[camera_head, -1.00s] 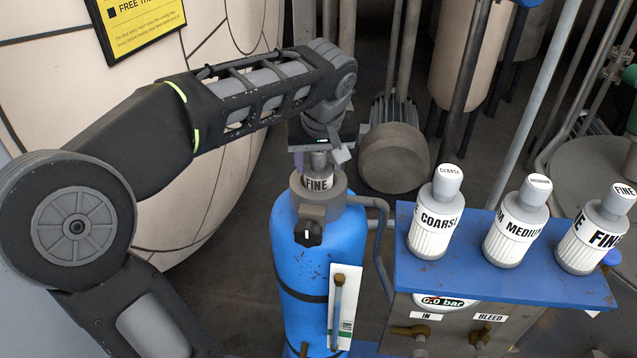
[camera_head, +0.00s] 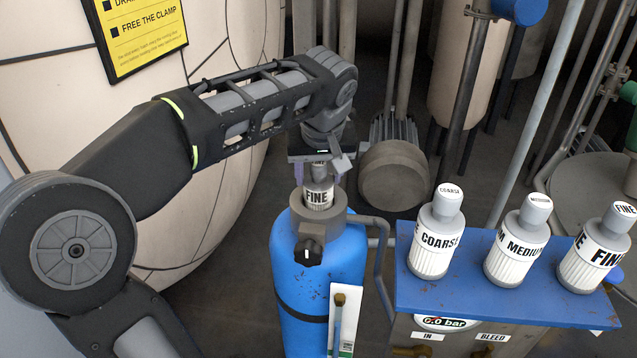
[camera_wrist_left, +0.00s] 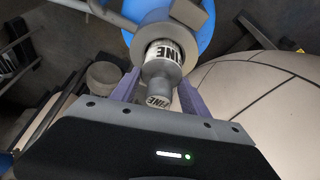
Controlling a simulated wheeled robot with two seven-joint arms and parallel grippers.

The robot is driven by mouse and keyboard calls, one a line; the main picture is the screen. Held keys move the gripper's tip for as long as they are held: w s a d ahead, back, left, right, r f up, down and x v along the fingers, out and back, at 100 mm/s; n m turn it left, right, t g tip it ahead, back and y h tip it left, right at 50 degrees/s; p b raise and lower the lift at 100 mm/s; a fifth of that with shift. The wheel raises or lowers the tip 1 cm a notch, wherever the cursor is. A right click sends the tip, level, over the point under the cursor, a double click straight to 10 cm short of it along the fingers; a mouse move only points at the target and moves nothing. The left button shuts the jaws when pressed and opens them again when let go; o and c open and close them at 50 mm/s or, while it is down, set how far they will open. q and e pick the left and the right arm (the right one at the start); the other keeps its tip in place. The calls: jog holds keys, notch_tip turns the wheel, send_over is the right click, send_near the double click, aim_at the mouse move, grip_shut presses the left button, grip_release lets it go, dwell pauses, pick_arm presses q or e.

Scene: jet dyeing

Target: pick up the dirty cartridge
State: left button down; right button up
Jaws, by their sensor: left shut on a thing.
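The dirty cartridge (camera_head: 319,196), labelled FINE, stands upright partly out of the collar (camera_head: 318,222) on top of the blue vessel (camera_head: 318,270). Its lower end is hidden in the collar. My left gripper (camera_head: 318,170) is above the vessel and shut on the cartridge's top. In the left wrist view the cartridge (camera_wrist_left: 160,62) shows between the purple fingers of the gripper (camera_wrist_left: 160,92), with the grey collar around its far end. My right gripper is not in view.
A blue shelf (camera_head: 455,292) at the right carries three white cartridges: coarse (camera_head: 434,240), medium (camera_head: 516,245) and fine (camera_head: 594,252). A brush (camera_head: 338,315) is on the vessel's front. A pipe (camera_head: 380,260) runs beside the vessel. A large pale drum (camera_head: 60,110) stands behind my arm.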

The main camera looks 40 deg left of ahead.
pick_arm(q)
notch_tip(320, 180, up, 8)
jog(key=shift+r+p, duration=0.25)
jog(key=shift+p, duration=0.4)
jog(key=shift+f, duration=0.1)
